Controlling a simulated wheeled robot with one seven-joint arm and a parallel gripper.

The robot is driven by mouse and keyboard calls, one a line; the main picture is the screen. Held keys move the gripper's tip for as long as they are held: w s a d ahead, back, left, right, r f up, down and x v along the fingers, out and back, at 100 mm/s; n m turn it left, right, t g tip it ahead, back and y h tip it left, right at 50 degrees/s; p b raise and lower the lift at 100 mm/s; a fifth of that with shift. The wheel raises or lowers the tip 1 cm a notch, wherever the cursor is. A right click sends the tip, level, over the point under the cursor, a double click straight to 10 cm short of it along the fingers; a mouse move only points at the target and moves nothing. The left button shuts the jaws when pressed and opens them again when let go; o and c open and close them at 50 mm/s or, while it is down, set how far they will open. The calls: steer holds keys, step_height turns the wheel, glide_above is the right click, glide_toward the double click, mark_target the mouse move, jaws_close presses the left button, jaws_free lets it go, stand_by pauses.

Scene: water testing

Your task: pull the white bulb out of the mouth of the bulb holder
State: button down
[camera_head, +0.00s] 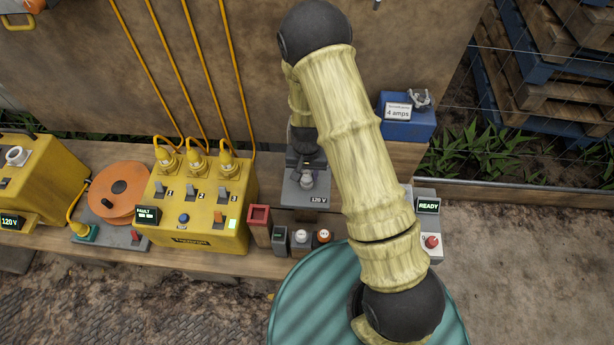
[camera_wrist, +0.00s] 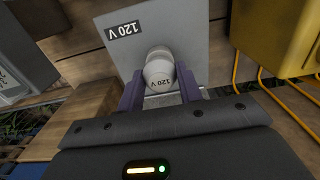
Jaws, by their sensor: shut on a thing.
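The grey bulb holder (camera_wrist: 185,25) carries a 120 V label and lies right behind the bulb. The bulb's far end meets the holder's face, but I cannot tell how deep it sits in the mouth. In the head view the holder (camera_head: 292,197) stands on the bench, with my gripper (camera_head: 307,172) over it and partly hiding the bulb.
A yellow switch box (camera_head: 190,228) stands left of the holder. A red open box (camera_head: 259,222) and small button units (camera_head: 300,238) are in front. A teal drum (camera_head: 310,300) stands in front.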

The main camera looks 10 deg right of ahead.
mark_target(307, 174)
steer(key=shift+r+p, duration=0.7)
steer(key=shift+r, duration=0.1)
stand_by(1.0)
steer(key=shift+r+p, duration=1.35)
steer(key=shift+r, duration=0.1)
